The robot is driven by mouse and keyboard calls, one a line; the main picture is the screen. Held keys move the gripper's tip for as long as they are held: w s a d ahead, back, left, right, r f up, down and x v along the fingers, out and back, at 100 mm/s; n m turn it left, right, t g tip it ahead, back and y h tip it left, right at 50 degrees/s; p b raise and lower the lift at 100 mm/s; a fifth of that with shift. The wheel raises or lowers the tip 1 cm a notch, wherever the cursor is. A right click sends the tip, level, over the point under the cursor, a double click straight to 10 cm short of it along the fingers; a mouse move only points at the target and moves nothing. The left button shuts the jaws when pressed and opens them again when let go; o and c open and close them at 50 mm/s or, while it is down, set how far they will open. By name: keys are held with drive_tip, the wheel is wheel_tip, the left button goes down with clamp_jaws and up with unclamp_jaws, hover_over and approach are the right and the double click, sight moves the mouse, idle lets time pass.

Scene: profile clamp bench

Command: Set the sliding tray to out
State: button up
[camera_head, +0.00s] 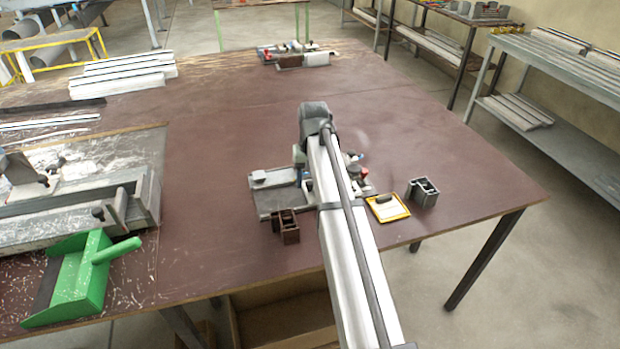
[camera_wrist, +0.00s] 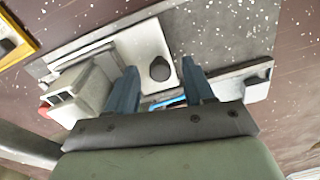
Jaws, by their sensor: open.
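The clamp fixture sits on the brown table, its grey base plate (camera_head: 272,205) showing left of my arm in the head view. In the wrist view, a pale flat plate (camera_wrist: 143,42) with a dark round knob (camera_wrist: 160,69) looks like the sliding tray; I cannot tell its position for certain. My gripper (camera_wrist: 160,78) is open, its two blue-grey fingers on either side of the knob in the picture, with nothing visibly held. Whether they touch anything is unclear. In the head view my arm hides the gripper and much of the fixture.
A yellow-edged clipboard (camera_head: 388,208) and a dark grey profile piece (camera_head: 423,193) lie right of the fixture. A brown profile piece (camera_head: 286,226) stands at its front. A green dustpan (camera_head: 80,285) is at left. The table's right side is clear.

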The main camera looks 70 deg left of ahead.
clamp_jaws()
idle(0.3)
drive_tip(key=s, duration=1.3)
drive_tip(key=shift+s, duration=0.3)
drive_tip(key=shift+c, duration=1.7)
unclamp_jaws()
drive_tip(key=shift+s, duration=0.1)
drive_tip(key=o, duration=0.3)
drive_tip(key=shift+o, duration=0.2)
wheel_tip(320, 180, up, 14)
drive_tip(key=shift+w, duration=0.45)
